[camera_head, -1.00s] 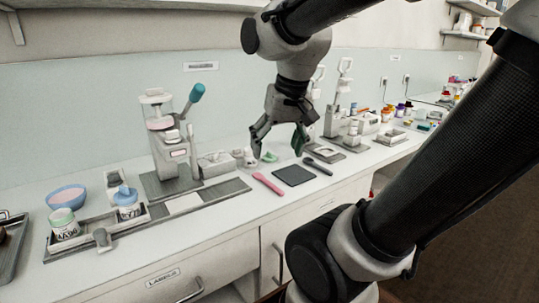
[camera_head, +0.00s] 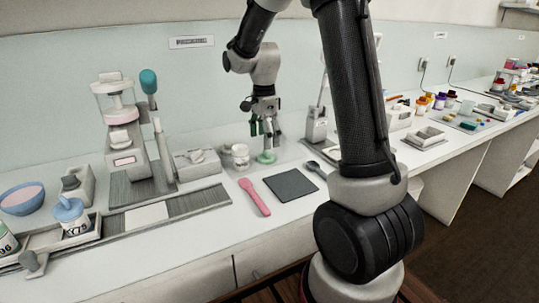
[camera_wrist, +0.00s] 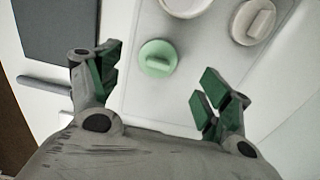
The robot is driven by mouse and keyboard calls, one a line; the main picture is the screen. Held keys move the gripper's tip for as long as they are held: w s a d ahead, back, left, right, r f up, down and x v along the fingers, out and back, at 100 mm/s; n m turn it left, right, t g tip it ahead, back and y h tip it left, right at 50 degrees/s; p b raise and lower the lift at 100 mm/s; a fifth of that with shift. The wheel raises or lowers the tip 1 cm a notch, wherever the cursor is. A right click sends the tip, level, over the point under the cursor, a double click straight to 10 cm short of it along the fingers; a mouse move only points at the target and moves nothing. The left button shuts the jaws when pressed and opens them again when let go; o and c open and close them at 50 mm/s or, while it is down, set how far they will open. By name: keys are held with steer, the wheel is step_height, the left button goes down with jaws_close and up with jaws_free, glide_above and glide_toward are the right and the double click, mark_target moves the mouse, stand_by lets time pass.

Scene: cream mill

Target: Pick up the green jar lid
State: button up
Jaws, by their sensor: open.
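The green jar lid (camera_head: 266,157) is a small pale green disc with a raised bar grip across its top. In the wrist view the lid (camera_wrist: 157,58) is above and between my fingertips. My gripper (camera_head: 266,130) is open and empty, pointing down just above the lid in the head view. In the wrist view my gripper (camera_wrist: 160,88) shows two green-padded fingers spread wide apart, with the lid a little beyond them.
A white jar (camera_head: 240,156) stands left of the lid. A dark square mat (camera_head: 291,184), a pink spatula (camera_head: 254,197) and a dark spoon (camera_head: 315,168) lie in front. A grey press machine (camera_head: 123,148) stands to the left. A white lid-like piece (camera_wrist: 253,21) lies near the green lid.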

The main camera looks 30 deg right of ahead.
mark_target(267, 151)
steer(key=f, duration=0.5)
steer(key=shift+s+d+f, duration=0.1)
steer(key=shift+d+f, duration=0.2)
steer(key=shift+f, duration=0.1)
steer(key=shift+c, duration=0.2)
steer(key=c, duration=0.8)
